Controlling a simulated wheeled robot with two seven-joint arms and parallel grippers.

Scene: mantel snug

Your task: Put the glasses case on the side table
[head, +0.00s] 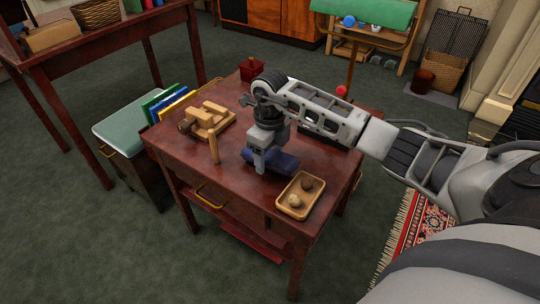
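A dark blue glasses case (283,162) lies on the top of the reddish-brown side table (317,172), right of the table's middle. My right gripper (261,165) reaches in from the right and points down over the case. Its fingers stand in front of the case's left part and hide some of it. I cannot tell whether they are closed on the case or only around it, or whether the case touches the tabletop all along. My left gripper is not in view.
On the table, a wooden tray (291,207) holding small round objects lies in front of the case. A wooden contraption (205,117), an upright wooden peg (213,146) and a dark red box (252,69) also stand there. A green-topped cabinet (122,128) is to the left.

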